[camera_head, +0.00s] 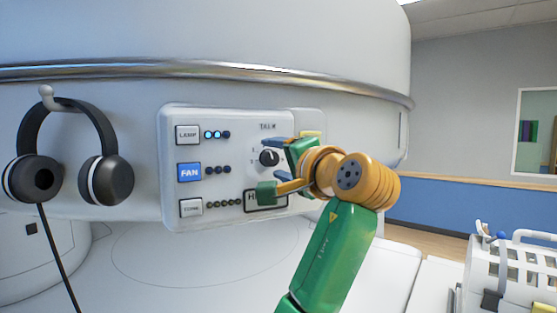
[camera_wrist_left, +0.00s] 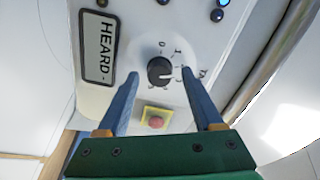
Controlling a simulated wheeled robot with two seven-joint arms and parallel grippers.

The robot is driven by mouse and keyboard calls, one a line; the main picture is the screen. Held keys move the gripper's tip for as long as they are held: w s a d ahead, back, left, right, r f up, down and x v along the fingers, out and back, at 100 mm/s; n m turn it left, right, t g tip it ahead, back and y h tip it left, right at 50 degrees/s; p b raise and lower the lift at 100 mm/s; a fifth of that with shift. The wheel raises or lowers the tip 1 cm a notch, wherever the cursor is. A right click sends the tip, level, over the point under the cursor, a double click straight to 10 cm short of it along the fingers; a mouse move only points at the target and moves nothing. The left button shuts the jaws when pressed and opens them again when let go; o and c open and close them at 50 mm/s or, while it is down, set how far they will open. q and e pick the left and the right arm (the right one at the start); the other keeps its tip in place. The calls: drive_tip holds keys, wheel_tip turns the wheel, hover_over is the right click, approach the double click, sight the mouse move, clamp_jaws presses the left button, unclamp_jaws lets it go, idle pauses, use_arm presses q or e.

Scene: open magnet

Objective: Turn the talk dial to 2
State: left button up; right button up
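The talk dial (camera_head: 269,157) is a dark round knob on the white control panel, below the TALK label (camera_head: 268,126). It also shows in the left wrist view (camera_wrist_left: 160,70), where a pale mark on it points roughly right. Small digits ring it, and which one the mark meets is too small to tell. My left gripper (camera_head: 281,173) is open in front of the panel. In the left wrist view its two blue-looking fingers (camera_wrist_left: 161,84) lie on either side of the dial, with gaps; contact does not show. My right gripper is out of view.
Left of the dial are the LAMP button (camera_head: 188,135), blue FAN button (camera_head: 189,172) and a third button (camera_head: 191,208), with indicator lights. The HEARD plate (camera_wrist_left: 98,48) is near the fingers, and a red button on yellow (camera_wrist_left: 156,121) lies between them. Headphones (camera_head: 105,180) hang left.

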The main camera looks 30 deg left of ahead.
use_arm(q)
drive_tip(key=shift+d+f, duration=0.1)
drive_tip(key=b+v, duration=0.3)
drive_tip(key=v, duration=0.4)
drive_tip(key=shift+a, duration=0.25)
